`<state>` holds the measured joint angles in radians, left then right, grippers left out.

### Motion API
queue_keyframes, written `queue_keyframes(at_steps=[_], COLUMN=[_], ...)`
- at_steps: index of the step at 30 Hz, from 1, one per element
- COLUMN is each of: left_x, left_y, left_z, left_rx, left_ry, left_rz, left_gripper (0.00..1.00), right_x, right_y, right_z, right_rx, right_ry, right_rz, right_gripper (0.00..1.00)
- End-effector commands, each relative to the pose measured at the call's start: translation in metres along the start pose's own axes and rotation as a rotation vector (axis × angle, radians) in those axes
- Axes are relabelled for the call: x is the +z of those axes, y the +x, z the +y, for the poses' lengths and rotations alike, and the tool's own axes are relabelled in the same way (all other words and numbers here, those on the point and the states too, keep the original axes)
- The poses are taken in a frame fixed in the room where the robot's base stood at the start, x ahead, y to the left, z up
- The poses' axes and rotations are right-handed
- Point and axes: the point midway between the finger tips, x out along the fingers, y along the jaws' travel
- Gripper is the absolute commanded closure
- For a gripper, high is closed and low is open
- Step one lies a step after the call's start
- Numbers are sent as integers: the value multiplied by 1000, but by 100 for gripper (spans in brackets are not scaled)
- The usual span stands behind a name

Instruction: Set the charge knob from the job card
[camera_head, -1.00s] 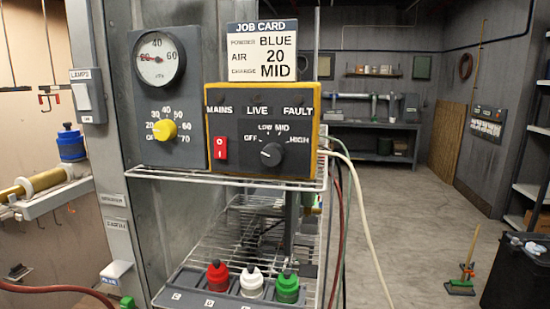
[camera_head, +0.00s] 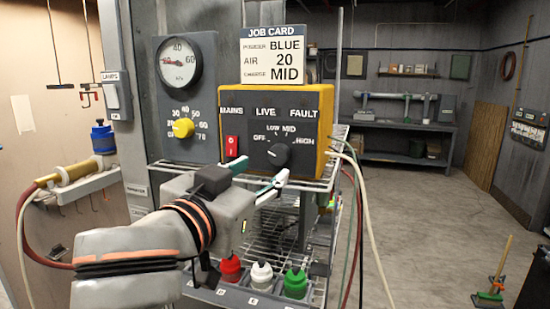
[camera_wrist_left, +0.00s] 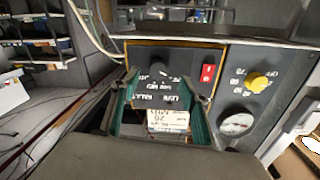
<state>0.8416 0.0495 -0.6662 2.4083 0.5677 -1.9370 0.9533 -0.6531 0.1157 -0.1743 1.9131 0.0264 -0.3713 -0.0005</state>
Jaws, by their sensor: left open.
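The charge knob (camera_head: 278,155) is a dark round knob on the yellow-edged control box (camera_head: 327,130), among the marks OFF, LOW, MID and HIGH. I cannot tell surely which mark it points to. The job card (camera_head: 273,56) above reads powder BLUE, air 20, charge MID. My left gripper (camera_head: 261,175) is open and empty, its teal fingers just below and in front of the knob, apparently not touching it. In the left wrist view, upside down, the knob (camera_wrist_left: 157,70) shows beyond and between the open fingers. My right gripper is not in view.
A red switch (camera_head: 231,147) sits left of the charge knob. A yellow knob (camera_head: 183,128) and a gauge (camera_head: 181,64) are on the grey panel. Below, a wire rack and red, white and green capped bottles (camera_head: 295,283) stand near my arm. Hoses hang at the box's right.

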Motion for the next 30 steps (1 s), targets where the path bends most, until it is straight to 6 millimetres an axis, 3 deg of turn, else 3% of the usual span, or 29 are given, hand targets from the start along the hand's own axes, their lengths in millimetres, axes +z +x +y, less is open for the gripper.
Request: queue_keyframes(at_steps=[5, 18, 30], left_x=[-10, -10, -10], left_y=[3, 64, 74], left_z=[0, -1, 0], left_rx=[-8, -9, -6], left_ry=[16, 15, 12], left_rz=[12, 11, 12], left_gripper=[55, 55, 55], right_x=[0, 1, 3], right_y=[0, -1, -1], right_z=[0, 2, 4], right_rx=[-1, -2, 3], right_ry=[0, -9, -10], right_rz=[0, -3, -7], right_gripper=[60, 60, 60])
